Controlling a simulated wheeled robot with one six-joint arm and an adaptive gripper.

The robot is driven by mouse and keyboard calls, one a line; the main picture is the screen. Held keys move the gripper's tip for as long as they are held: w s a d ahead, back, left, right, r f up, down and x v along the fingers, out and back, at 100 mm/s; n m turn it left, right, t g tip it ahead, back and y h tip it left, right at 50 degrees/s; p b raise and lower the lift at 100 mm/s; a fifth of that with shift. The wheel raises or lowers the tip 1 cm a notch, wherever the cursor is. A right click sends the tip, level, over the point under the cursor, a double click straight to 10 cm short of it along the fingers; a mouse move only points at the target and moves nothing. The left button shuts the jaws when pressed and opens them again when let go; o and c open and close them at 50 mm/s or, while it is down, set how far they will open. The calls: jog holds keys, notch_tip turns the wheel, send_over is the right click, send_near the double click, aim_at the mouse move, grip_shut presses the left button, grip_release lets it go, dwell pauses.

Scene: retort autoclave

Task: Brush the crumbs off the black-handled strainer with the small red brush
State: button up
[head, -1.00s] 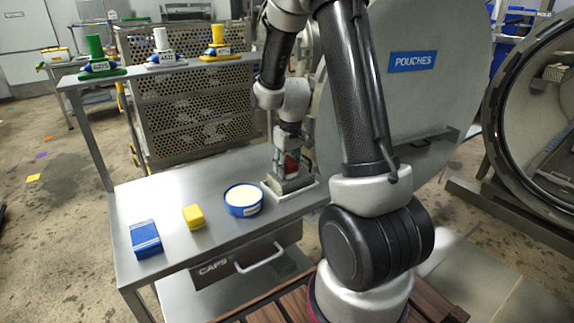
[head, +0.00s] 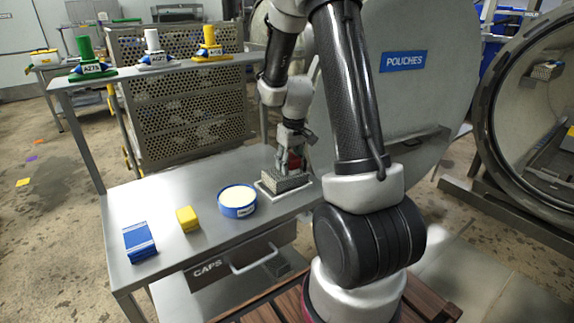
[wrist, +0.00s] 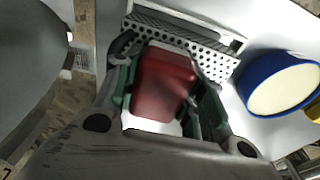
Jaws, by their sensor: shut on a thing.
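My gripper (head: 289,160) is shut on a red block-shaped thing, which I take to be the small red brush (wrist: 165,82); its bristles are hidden. Green-padded fingers lie on both sides of it in the wrist view. Just below is a grey perforated metal piece (head: 286,181), probably the strainer, in a pale shallow tray (head: 265,190) at the table's right end. Its holed surface also shows in the wrist view (wrist: 213,66), partly hidden by the brush and fingers. I cannot make out a black handle or crumbs. Whether brush and metal touch is unclear.
A blue round tub of pale contents (head: 238,208) stands left of the tray. A yellow block (head: 187,219) and a blue block (head: 140,242) lie farther left on the steel table (head: 165,200). A shelf (head: 150,74) behind holds coloured items. The large POUCHES door (head: 420,110) stands to the right.

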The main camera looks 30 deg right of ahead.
aim_at(279, 172)
jog(key=shift+a, duration=1.7)
jog(key=shift+w+f, duration=0.1)
jog(key=shift+w, duration=0.2)
jog(key=shift+d+f, duration=0.1)
jog(key=shift+d, duration=1.5)
jog(key=shift+w+d, duration=0.1)
jog(key=shift+d, duration=0.05)
jog(key=shift+a, duration=1.8)
jog(key=shift+r, duration=0.2)
jog(key=shift+r, duration=3)
